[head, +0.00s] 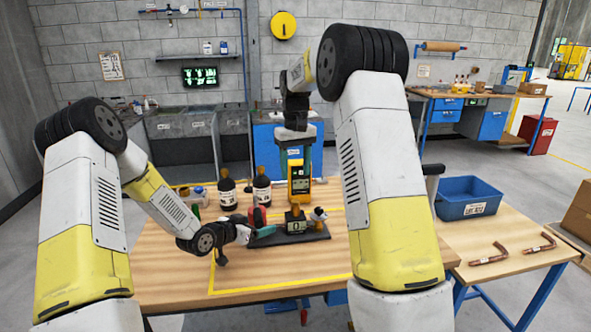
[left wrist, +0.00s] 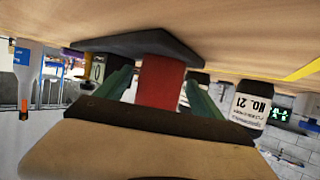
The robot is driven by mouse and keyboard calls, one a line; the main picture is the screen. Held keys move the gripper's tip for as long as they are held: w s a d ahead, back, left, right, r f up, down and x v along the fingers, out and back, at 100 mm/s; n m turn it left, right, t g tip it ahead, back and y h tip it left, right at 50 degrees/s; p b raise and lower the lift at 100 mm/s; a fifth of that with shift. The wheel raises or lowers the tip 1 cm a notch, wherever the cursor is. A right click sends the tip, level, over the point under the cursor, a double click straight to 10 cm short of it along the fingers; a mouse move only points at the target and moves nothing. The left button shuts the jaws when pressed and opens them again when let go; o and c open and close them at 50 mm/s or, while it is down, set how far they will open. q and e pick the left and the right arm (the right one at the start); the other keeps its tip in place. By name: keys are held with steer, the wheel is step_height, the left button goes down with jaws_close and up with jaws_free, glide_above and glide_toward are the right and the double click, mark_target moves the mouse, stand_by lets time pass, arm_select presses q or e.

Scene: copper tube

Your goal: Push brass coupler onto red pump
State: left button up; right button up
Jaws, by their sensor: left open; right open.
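A red pump part (head: 259,216) stands at the left end of a dark base plate (head: 270,240) on the workbench. In the left wrist view the red body (left wrist: 160,80) is between the green fingers of my left gripper (left wrist: 155,92). That gripper (head: 258,232) is open around it; contact cannot be told. A black block with a brass-coloured piece (head: 295,214) is to its right on the plate. I cannot tell for sure which piece is the brass coupler.
Two dark bottles (head: 227,190) (head: 262,187) stand behind the red part. A blue bin (head: 468,198) and two bent copper tubes (head: 489,256) (head: 541,245) are on the right table. The bench front is clear.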

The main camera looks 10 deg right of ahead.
arm_select(q)
steer(key=v, duration=0.7)
steer(key=shift+s+a+r, duration=0.15)
steer(key=shift+s+a, duration=0.1)
steer(key=shift+s, duration=0.05)
